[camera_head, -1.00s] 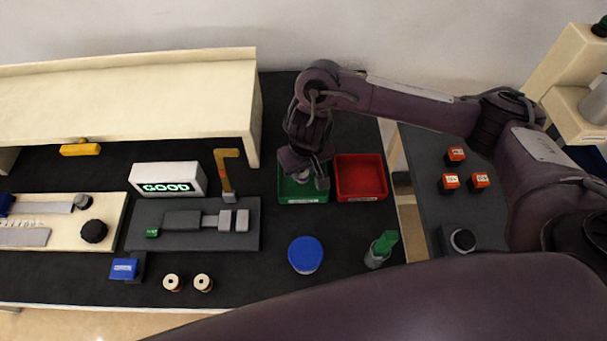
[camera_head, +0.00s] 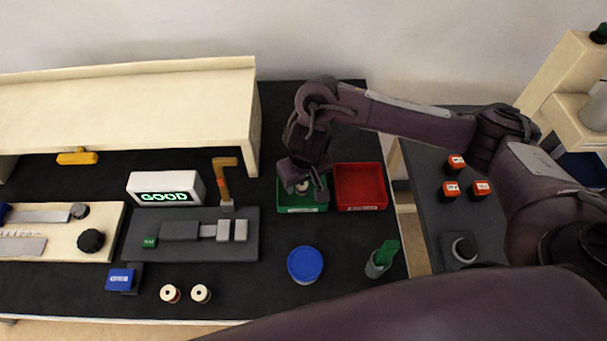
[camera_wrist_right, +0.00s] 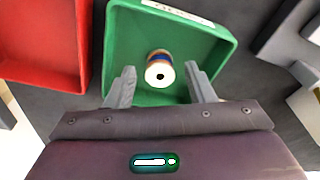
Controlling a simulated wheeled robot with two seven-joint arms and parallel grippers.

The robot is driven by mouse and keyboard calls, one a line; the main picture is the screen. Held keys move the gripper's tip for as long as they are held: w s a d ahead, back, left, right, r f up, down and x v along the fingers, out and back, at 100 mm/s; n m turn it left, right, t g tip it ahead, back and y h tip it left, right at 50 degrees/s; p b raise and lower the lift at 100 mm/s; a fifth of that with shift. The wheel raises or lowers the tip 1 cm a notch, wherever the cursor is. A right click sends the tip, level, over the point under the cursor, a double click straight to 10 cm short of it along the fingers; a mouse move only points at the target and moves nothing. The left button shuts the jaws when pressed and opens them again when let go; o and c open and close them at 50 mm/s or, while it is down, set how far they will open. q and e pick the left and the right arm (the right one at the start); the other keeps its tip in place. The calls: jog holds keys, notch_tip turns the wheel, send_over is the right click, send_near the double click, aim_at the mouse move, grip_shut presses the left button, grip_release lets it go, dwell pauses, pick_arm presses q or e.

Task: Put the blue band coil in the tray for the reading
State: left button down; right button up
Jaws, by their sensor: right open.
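The blue band coil (camera_wrist_right: 159,68) is a small spool with a pale, holed end and a blue band. It stands in the green tray (camera_wrist_right: 222,52), which also shows in the head view (camera_head: 301,209). In the head view the coil (camera_head: 302,187) is partly hidden by my right gripper (camera_head: 306,190). That gripper is open above the tray; in the wrist view its fingers (camera_wrist_right: 161,86) are spread on either side of the coil, with no contact visible. A lit display (camera_head: 166,196) reads GOOD. My left gripper is not in view.
A red tray (camera_head: 361,187) adjoins the green one. Two more spools (camera_head: 170,293) (camera_head: 201,293) stand near the front edge. A blue round lid (camera_head: 305,264), a green-topped container (camera_head: 380,258) and a grey gauge (camera_head: 190,231) are nearby. A pale shelf rises at left.

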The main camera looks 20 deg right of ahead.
notch_tip(320, 180, up, 12)
jog(key=s+p, duration=0.1)
jog(key=p, duration=0.4)
jog(key=shift+s, duration=0.35)
jog(key=shift+d+f, duration=0.1)
jog(key=shift+f, duration=0.05)
